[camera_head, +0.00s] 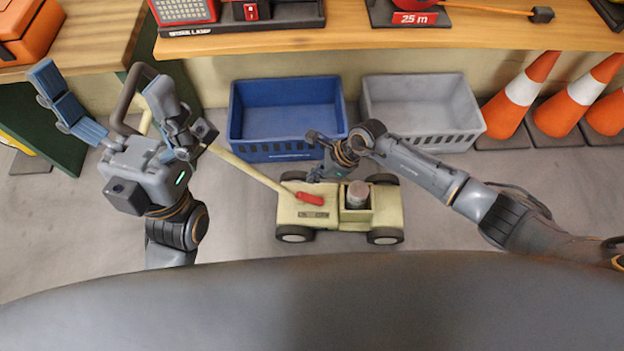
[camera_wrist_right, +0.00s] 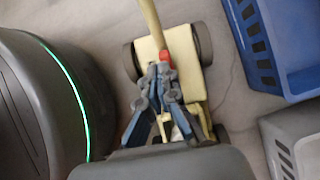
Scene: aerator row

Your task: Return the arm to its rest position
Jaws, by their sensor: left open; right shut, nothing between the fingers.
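The cream aerator (camera_head: 316,211) stands on the floor on dark wheels, with a red lever (camera_head: 309,198) on top and a grey cylinder (camera_head: 357,194) in its box. Its long pole slopes up to the left, toward a dark looped handle (camera_head: 127,98). My left gripper (camera_head: 103,84) is open, its blue-padded fingers spread to either side of this handle in the picture; I cannot tell whether they touch it. My right gripper (camera_head: 314,158) hangs over the aerator's far side. In the right wrist view, my right gripper (camera_wrist_right: 162,71) is shut and empty, in front of the aerator (camera_wrist_right: 150,50).
A blue crate (camera_head: 289,148) and a grey crate (camera_head: 424,137) stand behind the aerator. Orange cones (camera_head: 521,90) stand at the right. A wooden shelf (camera_head: 380,36) with tools runs along the back.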

